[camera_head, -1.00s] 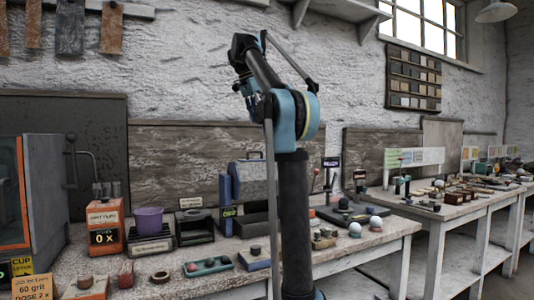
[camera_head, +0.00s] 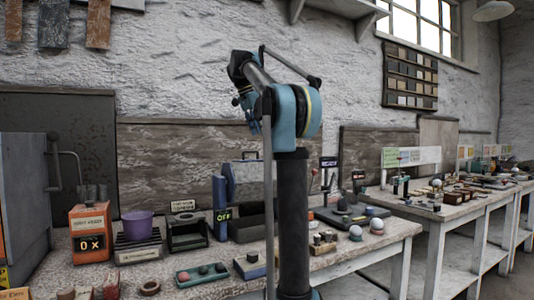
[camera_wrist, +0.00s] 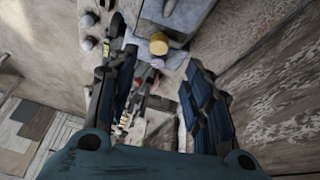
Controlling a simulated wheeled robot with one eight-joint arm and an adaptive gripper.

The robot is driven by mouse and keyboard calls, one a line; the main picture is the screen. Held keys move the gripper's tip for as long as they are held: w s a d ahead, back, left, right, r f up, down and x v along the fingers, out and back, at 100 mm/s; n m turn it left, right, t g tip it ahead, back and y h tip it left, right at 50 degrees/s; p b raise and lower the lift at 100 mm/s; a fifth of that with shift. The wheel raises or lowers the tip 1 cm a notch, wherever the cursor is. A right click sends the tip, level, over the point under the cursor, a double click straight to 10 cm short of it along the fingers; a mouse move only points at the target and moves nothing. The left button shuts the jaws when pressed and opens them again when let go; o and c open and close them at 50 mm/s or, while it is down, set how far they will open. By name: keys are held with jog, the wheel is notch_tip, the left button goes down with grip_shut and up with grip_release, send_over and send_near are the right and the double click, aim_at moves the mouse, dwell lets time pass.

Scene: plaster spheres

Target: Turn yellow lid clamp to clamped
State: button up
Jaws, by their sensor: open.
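My gripper (camera_wrist: 158,82) is open and empty in the wrist view, its two dark fingers wide apart. A small yellow round piece (camera_wrist: 159,44) shows beyond the fingertips, by a grey-blue body. It may be the yellow lid clamp, but its setting cannot be told. In the head view my gripper (camera_head: 248,106) hangs from my raised arm, well above the bench (camera_head: 340,262), apart from everything on it. I cannot pick out the yellow clamp there, and my column hides part of the bench.
An orange box (camera_head: 90,232), a purple cup (camera_head: 138,225) and a teal tray (camera_head: 203,273) stand on the bench's left part. White spheres (camera_head: 376,226) sit near its right end. A second bench (camera_head: 450,208) stands further right. The air around my gripper is clear.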

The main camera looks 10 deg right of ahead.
jog(key=x, duration=1)
jog(key=shift+f, duration=0.1)
jog(key=shift+c, duration=0.6)
jog(key=c, duration=0.9)
